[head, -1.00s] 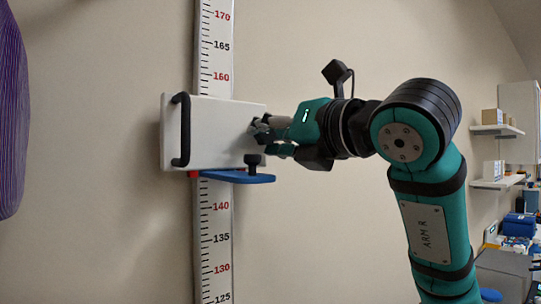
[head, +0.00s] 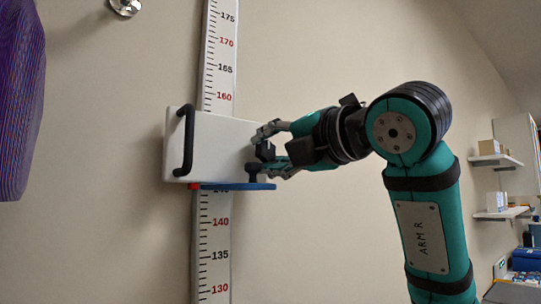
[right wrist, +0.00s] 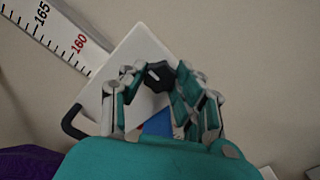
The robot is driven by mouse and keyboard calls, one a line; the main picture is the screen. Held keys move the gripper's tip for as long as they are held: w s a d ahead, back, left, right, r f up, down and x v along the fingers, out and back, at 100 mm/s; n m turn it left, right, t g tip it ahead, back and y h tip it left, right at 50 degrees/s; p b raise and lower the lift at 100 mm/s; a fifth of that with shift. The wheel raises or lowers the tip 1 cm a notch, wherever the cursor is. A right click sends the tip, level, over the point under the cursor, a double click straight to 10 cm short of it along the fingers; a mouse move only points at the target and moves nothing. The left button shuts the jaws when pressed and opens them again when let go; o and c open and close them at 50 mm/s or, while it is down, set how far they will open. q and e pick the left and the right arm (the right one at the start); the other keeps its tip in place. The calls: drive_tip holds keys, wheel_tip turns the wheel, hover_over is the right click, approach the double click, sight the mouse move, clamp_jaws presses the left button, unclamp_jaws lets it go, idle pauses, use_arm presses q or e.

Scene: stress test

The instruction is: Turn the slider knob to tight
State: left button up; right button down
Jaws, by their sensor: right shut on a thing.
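A white slider block (head: 212,150) sits on the vertical height scale (head: 218,75), with a black handle (head: 184,140) on its left. A black knob (head: 265,151) is at the block's right side. My right gripper (head: 266,150) is shut on this knob, one finger above it and one below. The right wrist view shows the dark knob (right wrist: 158,76) between the fingertips, in front of the white block (right wrist: 140,60). Any marking on the knob is too small or hidden to read. My left gripper is not in view.
A purple cloth (head: 20,100) hangs at the left. Shelves (head: 497,162) stand at the far right.

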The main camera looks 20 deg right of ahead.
idle(0.4)
drive_tip(key=c, duration=1)
unclamp_jaws()
drive_tip(key=shift+o, duration=0.2)
drive_tip(key=shift+s, duration=0.1)
drive_tip(key=v, duration=1.2)
